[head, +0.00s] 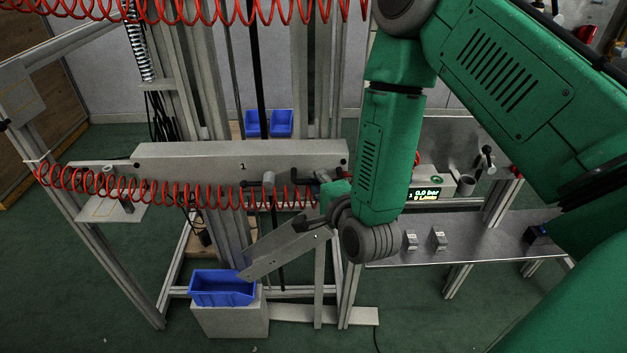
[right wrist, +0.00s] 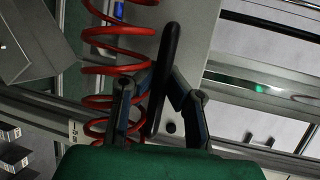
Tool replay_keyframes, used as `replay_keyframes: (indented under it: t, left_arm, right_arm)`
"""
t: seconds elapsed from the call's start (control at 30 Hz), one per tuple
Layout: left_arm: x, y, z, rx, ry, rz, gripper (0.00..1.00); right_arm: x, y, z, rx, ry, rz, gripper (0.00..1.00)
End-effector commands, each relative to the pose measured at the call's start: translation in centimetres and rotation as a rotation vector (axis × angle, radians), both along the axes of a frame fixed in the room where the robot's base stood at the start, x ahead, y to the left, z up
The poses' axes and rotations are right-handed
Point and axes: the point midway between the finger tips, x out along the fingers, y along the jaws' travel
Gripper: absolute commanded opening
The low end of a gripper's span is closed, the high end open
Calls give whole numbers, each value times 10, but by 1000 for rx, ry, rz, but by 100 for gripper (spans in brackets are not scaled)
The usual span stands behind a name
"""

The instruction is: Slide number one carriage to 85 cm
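The number one carriage (head: 240,160) is a long pale grey beam marked "1", lying across the frame left of centre in the head view. In the right wrist view its pale plate (right wrist: 185,45) stands behind a black handle (right wrist: 168,60). My right gripper (right wrist: 158,85) is at the carriage's right end, with its finger ends bent in against the two sides of this handle; it looks shut on it. In the head view my right gripper (head: 325,188) is partly hidden by its wrist. My left gripper is not in view. I cannot read any centimetre scale.
Red coiled hoses (head: 170,190) hang along the carriage and close beside my right gripper. A blue bin (head: 222,288) stands below, near a slanted metal chute (head: 285,250). A metal bench (head: 470,235) with a small display (head: 426,192) is at right. Upright posts (head: 185,80) stand behind the carriage.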

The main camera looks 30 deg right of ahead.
Motion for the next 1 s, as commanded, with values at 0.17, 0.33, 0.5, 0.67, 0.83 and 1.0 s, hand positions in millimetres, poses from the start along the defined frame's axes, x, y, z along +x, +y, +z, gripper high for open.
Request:
replay_keyframes:
  t: [0.17, 0.33, 0.5, 0.67, 0.83, 1.0]
  left_arm:
    - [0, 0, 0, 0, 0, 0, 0]
    - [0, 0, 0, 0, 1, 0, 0]
    - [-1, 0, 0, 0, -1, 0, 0]
    - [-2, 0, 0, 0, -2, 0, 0]
    - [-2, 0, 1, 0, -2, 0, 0]
    - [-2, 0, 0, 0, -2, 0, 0]
  right_arm:
    - [-4, 0, -2, -1, 8, 0, 24]
    - [-1, 0, -2, 0, 6, 2, 33]
    - [0, 1, -2, 0, 6, 2, 33]
    - [-16, 3, 0, 3, 8, 2, 33]
    - [-45, 7, 6, 3, 10, 2, 33]
    - [-67, 10, 10, 3, 9, 1, 33]
